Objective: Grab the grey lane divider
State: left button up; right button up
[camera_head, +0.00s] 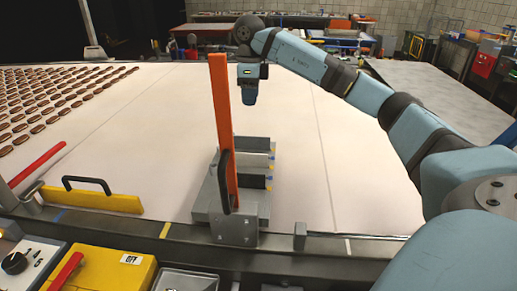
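A grey metal piece (205,205), which appears to be the grey lane divider, stands at the near edge of the white belt in the middle. It has upright grey plates (257,144) and small blue and yellow marks on its right side. An upright orange bar (220,105) with a black handle (224,180) stands at its front and hides part of it. My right gripper (249,97) points down above and beyond the grey piece, apart from it. Its fingers are too small to read. My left gripper is out of view.
A yellow bar (92,201) with a black handle and a red bar (37,164) lie at the left. Rows of brown biscuits (50,95) cover the belt's far left. A yellow OFF box (115,268) sits in front. The belt right of centre is clear.

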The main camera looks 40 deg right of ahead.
send_over(252, 138)
jog(key=f, duration=0.8)
jog(key=shift+w+d+b, duration=0.15)
jog(key=shift+w+b, duration=0.25)
jog(key=shift+s+f, duration=0.15)
jog(key=shift+f, duration=1.25)
jog(key=shift+s+f, duration=0.15)
jog(key=shift+f, duration=1.2)
jog(key=shift+c, duration=0.4)
grip_shut()
